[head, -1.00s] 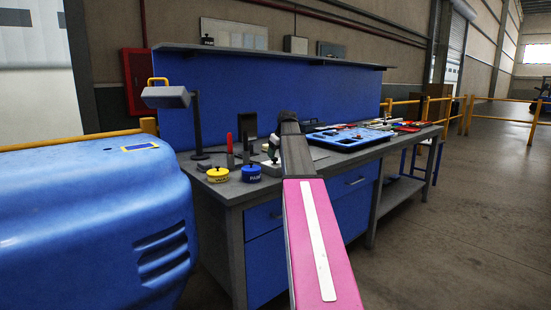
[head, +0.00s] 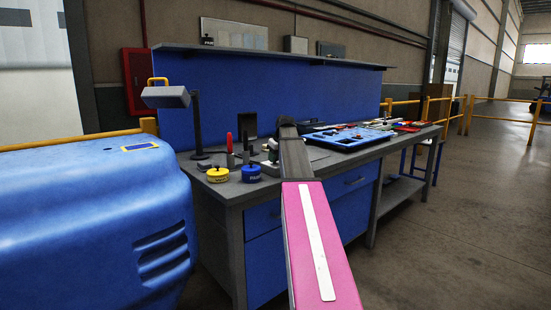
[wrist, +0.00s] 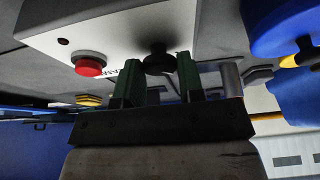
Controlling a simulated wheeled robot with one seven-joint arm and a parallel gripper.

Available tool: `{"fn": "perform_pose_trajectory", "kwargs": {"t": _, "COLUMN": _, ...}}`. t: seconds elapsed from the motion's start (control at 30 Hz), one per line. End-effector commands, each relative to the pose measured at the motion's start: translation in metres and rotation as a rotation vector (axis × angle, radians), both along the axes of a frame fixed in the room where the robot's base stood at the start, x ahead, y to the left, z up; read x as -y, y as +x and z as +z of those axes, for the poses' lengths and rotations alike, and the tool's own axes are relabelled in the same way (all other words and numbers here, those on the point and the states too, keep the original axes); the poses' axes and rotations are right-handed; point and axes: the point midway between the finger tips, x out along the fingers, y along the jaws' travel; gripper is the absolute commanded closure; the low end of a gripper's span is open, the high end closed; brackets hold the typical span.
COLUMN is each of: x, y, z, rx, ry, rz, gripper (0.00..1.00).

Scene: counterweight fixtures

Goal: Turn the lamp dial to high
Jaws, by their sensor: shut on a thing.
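In the wrist view a black round dial (wrist: 158,56) stands on a pale panel (wrist: 110,35) with dark lettering beside it, partly hidden. My gripper (wrist: 159,72) has its two green fingers on either side of the dial and is shut on it. Which setting the dial points to cannot be read. In the head view my arm blocks most of the dial's spot on the bench. A grey desk lamp (head: 166,97) stands at the bench's left end; whether it is lit is unclear.
A red button (wrist: 90,64) sits on the same panel. A yellow round pot (head: 217,174) and a blue one (head: 251,173) stand near the bench's front left. A blue tray (head: 347,138) lies farther right on the grey workbench (head: 225,193). A large blue machine (head: 85,225) stands at left.

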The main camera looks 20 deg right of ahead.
Motion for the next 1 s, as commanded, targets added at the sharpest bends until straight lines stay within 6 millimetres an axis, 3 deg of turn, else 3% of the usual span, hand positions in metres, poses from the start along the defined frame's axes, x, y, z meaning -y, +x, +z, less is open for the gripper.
{"fn": "perform_pose_trajectory", "kwargs": {"t": 0.37, "x": -0.0022, "y": -0.0012, "z": 0.0003, "rx": 0.000, "ry": 0.000, "rz": -0.187, "gripper": 0.88}}
{"fn": "perform_pose_trajectory", "kwargs": {"t": 1.0, "x": -0.0059, "y": 0.0005, "z": 0.0006, "rx": 0.001, "ry": -0.002, "rz": -0.790, "gripper": 0.88}}
